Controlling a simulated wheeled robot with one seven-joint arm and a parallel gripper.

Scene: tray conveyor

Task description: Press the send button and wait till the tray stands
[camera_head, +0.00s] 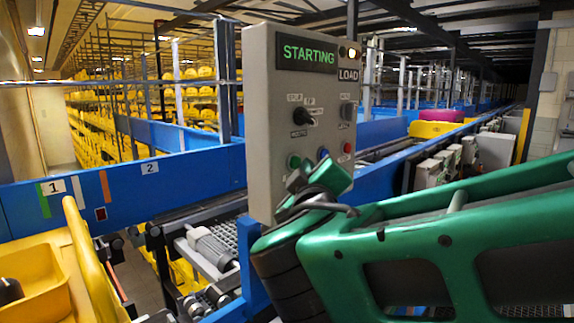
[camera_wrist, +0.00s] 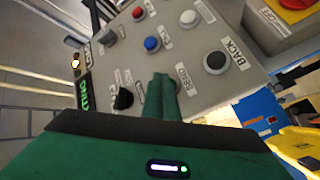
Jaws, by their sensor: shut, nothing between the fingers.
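The grey control panel (camera_head: 273,110) shows "STARTING" in green on its display (camera_head: 306,53). A lamp (camera_head: 351,53) above its LOAD label is lit. My gripper (camera_head: 305,185) is in front of the panel's lower part. In the wrist view my shut, empty fingers (camera_wrist: 164,92) point at the panel beside the SEND label (camera_wrist: 183,77). They cover the spot next to that label, so the send button is hidden, and I cannot tell whether they touch it. A black button (camera_wrist: 215,61) sits by the BACK label. A yellow tray (camera_head: 35,290) is at the lower left.
A blue conveyor rail (camera_head: 190,172) with number signs runs behind the panel. A yellow and pink item (camera_head: 432,129) is farther along the line. A red knob (camera_wrist: 295,4) on a separate box is close to the panel. Yellow bins fill racks at the back left.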

